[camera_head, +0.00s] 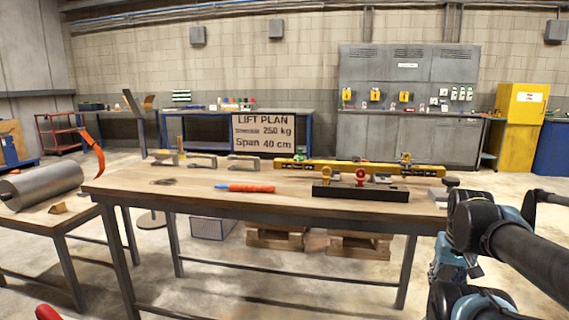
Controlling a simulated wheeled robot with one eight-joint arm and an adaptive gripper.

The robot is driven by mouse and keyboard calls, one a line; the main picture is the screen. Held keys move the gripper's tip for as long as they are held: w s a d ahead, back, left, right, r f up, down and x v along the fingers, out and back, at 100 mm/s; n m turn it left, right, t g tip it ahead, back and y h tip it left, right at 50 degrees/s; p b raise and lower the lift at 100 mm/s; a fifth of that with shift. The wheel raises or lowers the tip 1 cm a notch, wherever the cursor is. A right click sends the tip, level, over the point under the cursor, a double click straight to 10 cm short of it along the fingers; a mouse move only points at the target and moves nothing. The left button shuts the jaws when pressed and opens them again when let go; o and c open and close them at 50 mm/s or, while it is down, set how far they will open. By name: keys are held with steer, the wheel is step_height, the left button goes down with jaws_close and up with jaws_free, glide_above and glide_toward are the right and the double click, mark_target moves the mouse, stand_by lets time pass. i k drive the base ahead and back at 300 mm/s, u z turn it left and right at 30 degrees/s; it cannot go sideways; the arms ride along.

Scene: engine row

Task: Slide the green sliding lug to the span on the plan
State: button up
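A yellow spreader beam (350,168) lies across the back right of the wooden workbench (215,195). A small greenish fitting (299,157) sits on the beam near its left end; it may be the green sliding lug, but it is too small to be sure. The plan is a sign (263,133) behind the bench reading "LIFT PLAN", "250 kg" and "Span 40 cm". Links of my arm fill the lower right; my gripper's fingers do not show.
An orange-handled tool (245,188) and several metal pieces lie to the left. The bench's front left is clear. A side table (50,215) holds a metal cylinder (42,184).

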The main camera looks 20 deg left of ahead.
mark_target(300, 158)
steer(key=u, duration=0.3)
steer(key=k, duration=1)
steer(key=u, duration=0.55)
steer(key=i, duration=0.9)
